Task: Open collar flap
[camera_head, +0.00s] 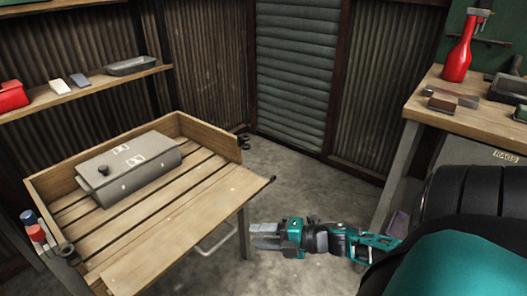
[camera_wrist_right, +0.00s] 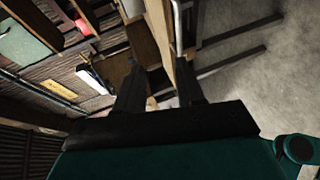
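No collar or flap that I can make out shows in either view. A grey metal tank-like box (camera_head: 140,173) with a dark knob and pale labels lies on the slatted wooden workbench (camera_head: 215,200). My right gripper (camera_head: 258,236) is beside the bench's right front leg, below the level of the top, with its fingers pointing left. Its two fingers also show in the right wrist view (camera_wrist_right: 161,82), apart and with nothing held between them. My left gripper is not in view.
A second bench (camera_head: 475,122) at the right holds a red bottle (camera_head: 459,58) and several blocks. A wall shelf (camera_head: 85,92) at the left carries a grey tray (camera_head: 131,66). Red and blue cylinders (camera_head: 37,233) stand at the bench's left edge. Concrete floor (camera_head: 290,180) between the benches is clear.

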